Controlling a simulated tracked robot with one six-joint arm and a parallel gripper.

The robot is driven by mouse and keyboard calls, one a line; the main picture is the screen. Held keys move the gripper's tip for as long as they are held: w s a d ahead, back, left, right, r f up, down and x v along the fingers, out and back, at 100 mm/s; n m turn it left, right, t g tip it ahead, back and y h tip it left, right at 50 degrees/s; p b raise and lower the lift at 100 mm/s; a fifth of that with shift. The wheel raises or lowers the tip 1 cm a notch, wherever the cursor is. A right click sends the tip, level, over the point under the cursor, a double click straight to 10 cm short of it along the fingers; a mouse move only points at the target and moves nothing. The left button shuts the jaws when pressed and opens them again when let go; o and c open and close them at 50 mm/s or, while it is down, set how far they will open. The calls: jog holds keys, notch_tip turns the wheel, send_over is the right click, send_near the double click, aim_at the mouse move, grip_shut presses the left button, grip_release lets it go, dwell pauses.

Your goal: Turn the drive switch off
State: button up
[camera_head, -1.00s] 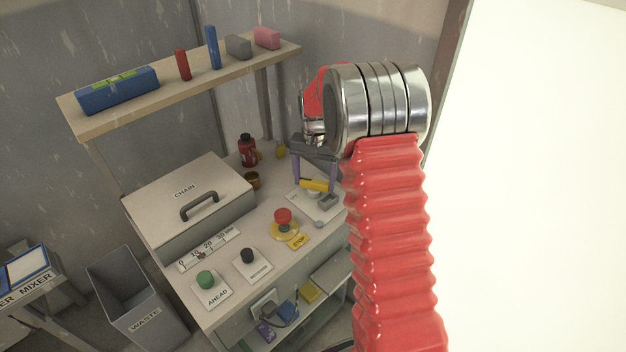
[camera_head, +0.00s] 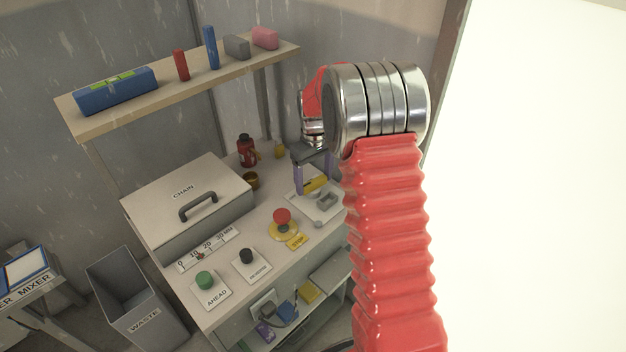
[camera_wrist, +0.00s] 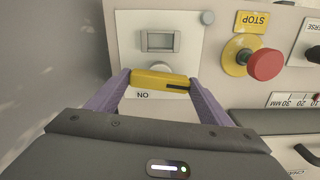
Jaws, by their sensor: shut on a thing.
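The drive switch is a yellow bar handle (camera_wrist: 158,79) on a pale plate (camera_wrist: 129,29); a dark mark shows at its right end in the wrist view. An upside-down "ON" label (camera_wrist: 143,96) is beside the handle, below its left half. My gripper (camera_wrist: 160,82) has one purple finger at each end of the handle and is shut on it. In the head view the yellow handle (camera_head: 315,184) sits between the fingers at the bench's right end, partly near my red arm sleeve. The round base under the handle is mostly hidden.
A red stop button (camera_wrist: 264,64) on a yellow base stands close to the plate. A black button (camera_head: 247,256), a green AHEAD button (camera_head: 205,280) and a chain cover (camera_head: 186,192) are further left. A red bottle (camera_head: 246,150) stands at the back, under a shelf (camera_head: 190,92).

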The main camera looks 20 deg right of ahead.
aim_at(314, 181)
jog(key=shift+w+d+r+n, duration=0.1)
jog(key=shift+w+d+n, duration=0.05)
jog(key=shift+n, duration=0.55)
jog(key=o, duration=1.1)
jog(key=shift+c, duration=0.2)
notch_tip(314, 181, up, 14)
jog(key=shift+f, duration=0.2)
